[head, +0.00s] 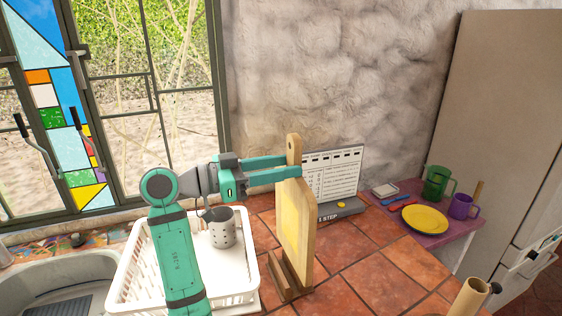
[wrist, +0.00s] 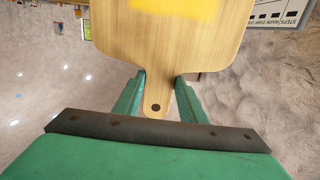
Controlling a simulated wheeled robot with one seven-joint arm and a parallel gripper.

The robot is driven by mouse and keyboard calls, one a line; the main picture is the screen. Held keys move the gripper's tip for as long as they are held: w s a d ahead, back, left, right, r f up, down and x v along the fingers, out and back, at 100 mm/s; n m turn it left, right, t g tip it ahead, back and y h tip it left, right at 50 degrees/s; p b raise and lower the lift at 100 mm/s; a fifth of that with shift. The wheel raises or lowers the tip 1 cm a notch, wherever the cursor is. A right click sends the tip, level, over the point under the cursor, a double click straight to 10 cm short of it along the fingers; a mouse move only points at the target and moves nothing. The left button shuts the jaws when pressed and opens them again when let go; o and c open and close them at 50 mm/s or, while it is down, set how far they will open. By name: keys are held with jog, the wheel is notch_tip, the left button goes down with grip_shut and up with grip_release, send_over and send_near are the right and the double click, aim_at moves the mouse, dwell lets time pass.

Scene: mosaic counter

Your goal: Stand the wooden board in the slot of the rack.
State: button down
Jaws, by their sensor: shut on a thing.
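The wooden board (head: 300,228) stands upright, with a yellow patch on its face and a holed handle at its top. My gripper (head: 294,168) is shut on the handle near its base. In the wrist view the fingers (wrist: 160,84) lie on both sides of the handle, and the board (wrist: 185,42) extends away from them. The brown wooden rack (head: 283,278) sits on the tiled counter at the board's lower end. The board hides part of the rack and its slot. I cannot tell whether the lower edge is inside the slot or just above it.
A white dish basket (head: 250,272) with a grey perforated cup (head: 221,229) stands left of the rack. A calendar-like panel (head: 336,172) stands behind the board. A yellow plate (head: 424,219) and mugs are at the right. A brown cylinder (head: 467,298) is at front right.

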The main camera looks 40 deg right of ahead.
aim_at(296, 205)
jog(key=f, duration=0.3)
jog(key=shift+w+a+f, duration=0.1)
jog(key=shift+w, duration=0.2)
jog(key=shift+a+f, duration=0.15)
jog(key=shift+a, duration=0.15)
dwell(0.4)
jog(key=shift+f, duration=0.15)
dwell(0.6)
